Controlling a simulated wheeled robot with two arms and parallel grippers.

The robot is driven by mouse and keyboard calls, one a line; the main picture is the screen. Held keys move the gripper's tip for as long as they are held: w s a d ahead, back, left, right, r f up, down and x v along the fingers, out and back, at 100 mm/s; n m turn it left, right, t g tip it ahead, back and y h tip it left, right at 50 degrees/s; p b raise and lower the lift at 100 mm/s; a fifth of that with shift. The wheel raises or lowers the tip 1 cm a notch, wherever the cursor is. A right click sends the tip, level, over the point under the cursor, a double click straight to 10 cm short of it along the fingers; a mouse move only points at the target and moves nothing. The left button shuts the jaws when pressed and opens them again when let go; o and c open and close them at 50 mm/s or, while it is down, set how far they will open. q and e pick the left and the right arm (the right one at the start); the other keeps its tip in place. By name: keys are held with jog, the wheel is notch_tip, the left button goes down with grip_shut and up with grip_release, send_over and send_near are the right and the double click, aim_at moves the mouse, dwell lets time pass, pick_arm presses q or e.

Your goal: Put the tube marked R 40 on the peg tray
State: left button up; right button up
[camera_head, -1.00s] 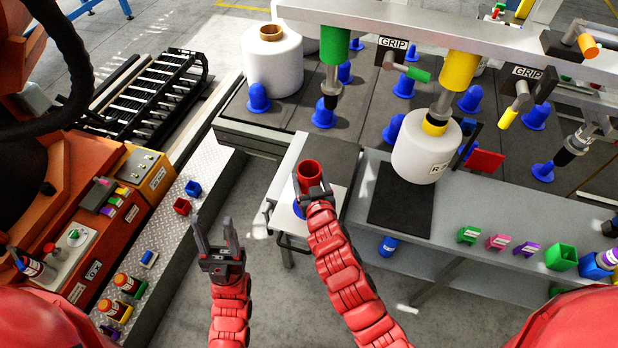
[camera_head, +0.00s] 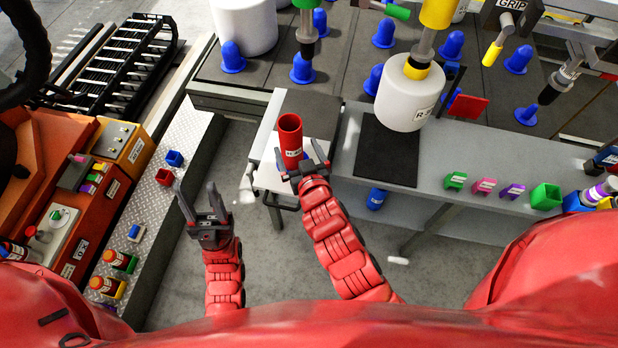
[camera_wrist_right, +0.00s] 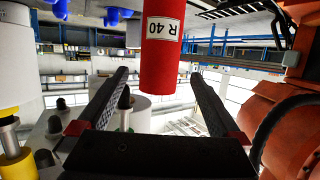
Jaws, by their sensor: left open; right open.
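The red tube (camera_head: 290,135), with a white label, stands upright on the small pale tray (camera_head: 268,178) in the head view. A bit of blue shows by its base; whether it sits over a peg is hidden. In the right wrist view the tube (camera_wrist_right: 162,62) reads R 40 and is seen ahead of and between the spread fingers, with gaps on both sides. My right gripper (camera_head: 307,166) is open, just in front of the tube's lower part, and looks clear of it. My left gripper (camera_head: 199,196) is open and empty over the floor gap to the left.
A white bobbin (camera_head: 403,103) hangs from a yellow-collared gripper over a dark mat (camera_head: 387,160). Several blue pegs stand on the dark table behind. Small coloured blocks line the grey shelf at right. An orange machine (camera_head: 60,230) stands at left.

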jog(key=p+v, duration=0.7)
jog(key=v, duration=0.3)
jog(key=shift+s, duration=0.15)
jog(key=shift+a, duration=0.1)
